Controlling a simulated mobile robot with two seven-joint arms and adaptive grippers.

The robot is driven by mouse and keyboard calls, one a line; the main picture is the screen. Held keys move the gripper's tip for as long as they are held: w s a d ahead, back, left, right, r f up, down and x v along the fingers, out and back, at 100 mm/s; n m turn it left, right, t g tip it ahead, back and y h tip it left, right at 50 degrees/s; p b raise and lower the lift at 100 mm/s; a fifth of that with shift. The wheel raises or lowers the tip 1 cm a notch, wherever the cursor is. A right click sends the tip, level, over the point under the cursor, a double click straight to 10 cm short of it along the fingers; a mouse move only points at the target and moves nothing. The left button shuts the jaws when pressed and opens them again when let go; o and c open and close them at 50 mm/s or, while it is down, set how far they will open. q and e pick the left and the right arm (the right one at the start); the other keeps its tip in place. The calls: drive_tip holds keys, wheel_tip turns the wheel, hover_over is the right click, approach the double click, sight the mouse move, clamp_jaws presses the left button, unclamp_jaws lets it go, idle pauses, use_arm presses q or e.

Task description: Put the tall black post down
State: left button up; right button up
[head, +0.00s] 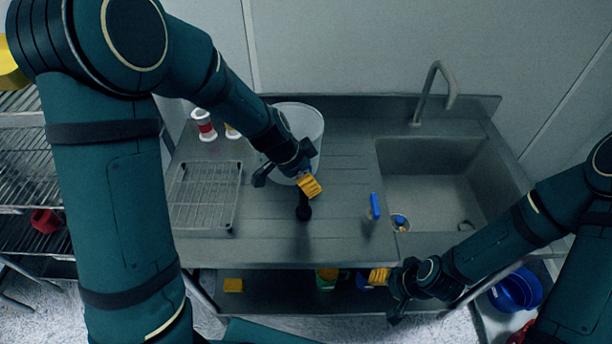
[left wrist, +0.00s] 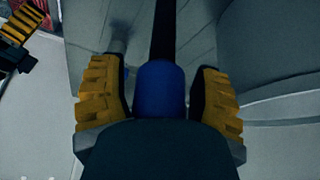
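The tall black post (head: 303,210) is below my left gripper, over the front middle of the steel counter. Its round dark lower end shows in the head view; whether it touches the counter I cannot tell. In the left wrist view its blue top (left wrist: 162,88) sits between the two yellow fingers, with the black shaft beyond it.
A large pale bucket (head: 302,122) stands behind the left gripper. A wire rack (head: 205,195) and a red-and-white container (head: 204,126) are to the left. A blue-topped piece (head: 375,207) stands to the right, near the sink (head: 440,185). Counter between rack and post is clear.

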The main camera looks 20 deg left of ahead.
use_arm(q)
drive_tip(key=shift+a+r+p, duration=0.1)
drive_tip(key=shift+r+p, duration=0.2)
drive_tip(key=shift+r, duration=0.15)
drive_tip(key=p+v, duration=0.2)
drive_tip(key=v, duration=0.9)
drive_tip(key=shift+s+r, duration=0.15)
drive_tip(key=shift+r, duration=0.05)
drive_tip(key=shift+a, duration=0.1)
